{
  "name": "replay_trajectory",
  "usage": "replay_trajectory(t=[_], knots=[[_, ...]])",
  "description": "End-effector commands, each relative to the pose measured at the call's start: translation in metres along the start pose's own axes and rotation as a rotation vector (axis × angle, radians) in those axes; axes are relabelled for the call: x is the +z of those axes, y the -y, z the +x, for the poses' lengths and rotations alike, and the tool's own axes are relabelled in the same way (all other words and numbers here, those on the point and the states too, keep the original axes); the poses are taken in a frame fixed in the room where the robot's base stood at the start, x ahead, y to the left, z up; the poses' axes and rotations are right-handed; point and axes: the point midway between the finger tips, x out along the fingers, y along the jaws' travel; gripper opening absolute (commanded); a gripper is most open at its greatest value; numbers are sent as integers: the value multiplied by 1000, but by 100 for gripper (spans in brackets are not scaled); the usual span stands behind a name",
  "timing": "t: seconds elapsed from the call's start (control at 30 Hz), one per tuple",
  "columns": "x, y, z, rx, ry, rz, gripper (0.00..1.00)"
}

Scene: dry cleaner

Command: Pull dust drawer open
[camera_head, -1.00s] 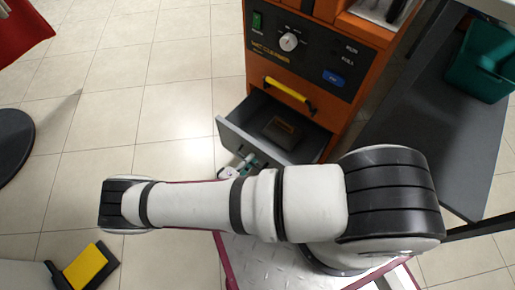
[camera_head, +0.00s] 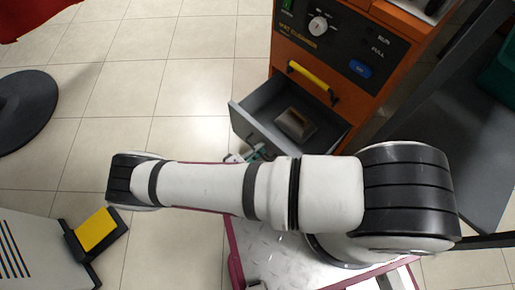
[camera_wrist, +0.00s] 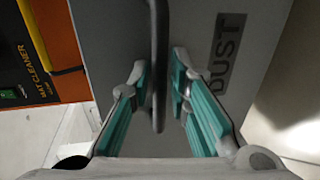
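The grey dust drawer (camera_head: 247,126) stands pulled out from the orange cabinet in the head view, with a brown block-like thing (camera_head: 295,123) inside. In the wrist view the grey drawer front (camera_wrist: 205,30) fills the middle and bears a dark DUST label (camera_wrist: 226,50). A dark bar handle (camera_wrist: 158,60) runs down between the teal pads of my gripper (camera_wrist: 160,80). The fingers are drawn close together on either side of the handle and appear shut on it; exact contact is hard to see. In the head view my arm hides most of the gripper.
The orange cabinet (camera_head: 345,105) has a yellow handle (camera_head: 310,80) above the drawer and a control panel. A grey table (camera_head: 430,150) stands at the right. A yellow-and-black object (camera_head: 95,232) is at lower left. Tiled floor (camera_head: 170,90) is clear left of the drawer.

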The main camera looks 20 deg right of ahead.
Motion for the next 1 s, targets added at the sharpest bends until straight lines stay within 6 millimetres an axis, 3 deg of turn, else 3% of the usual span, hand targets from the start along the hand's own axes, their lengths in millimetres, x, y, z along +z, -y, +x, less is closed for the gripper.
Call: replay_trajectory(t=[0.27, 0.7, 1.0], knots=[[-1, 0, -14, -1, -2, 1, 18], [0, 1, -98, -3, -2, 1, 18], [0, 0, -120, 0, 0, 0, 18]])
